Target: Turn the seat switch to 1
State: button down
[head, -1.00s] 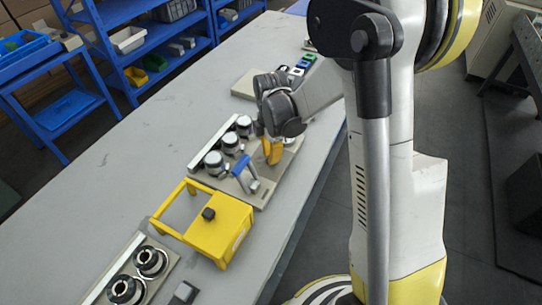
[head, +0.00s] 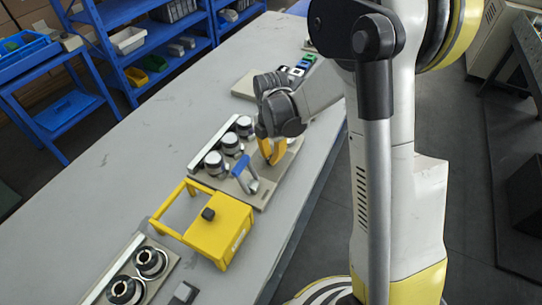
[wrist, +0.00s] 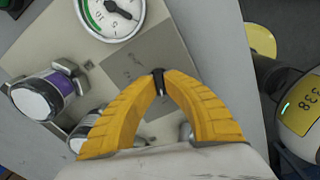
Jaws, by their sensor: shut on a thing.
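My gripper (head: 276,164) points down over the right part of the beige panel (head: 260,196). In the wrist view, its two yellow fingers (wrist: 159,74) arch together at the tips. They are shut on a small black knob (wrist: 158,84), which seems to be the seat switch. The knob stands on a grey plate (wrist: 128,66) with faint markings, too small to read. The fingers hide most of the knob, so its setting cannot be told. In the head view, my gripper hides the knob.
A dial gauge (wrist: 108,14) and a purple-banded fitting (wrist: 45,95) are close to my fingers. White-topped round fittings (head: 214,161) and a blue-handled lever (head: 241,165) stand left of my gripper. A yellow box (head: 220,226) stands nearer. The table's left side is clear.

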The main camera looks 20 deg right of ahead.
jog(key=c, duration=1.5)
grip_release()
notch_tip(320, 180, up, 12)
jog(key=shift+s, duration=0.1)
jog(key=s+r+m+t, duration=0.2)
jog(key=s+m, duration=0.3)
jog(key=m, duration=0.2)
jog(key=s+r+m+t, duration=0.2)
jog(key=s+m, duration=0.4)
jog(key=m, duration=0.2)
jog(key=s+r+m+t, duration=0.3)
jog(key=s+m, duration=0.2)
jog(key=m, duration=0.3)
jog(key=shift+s, duration=0.4)
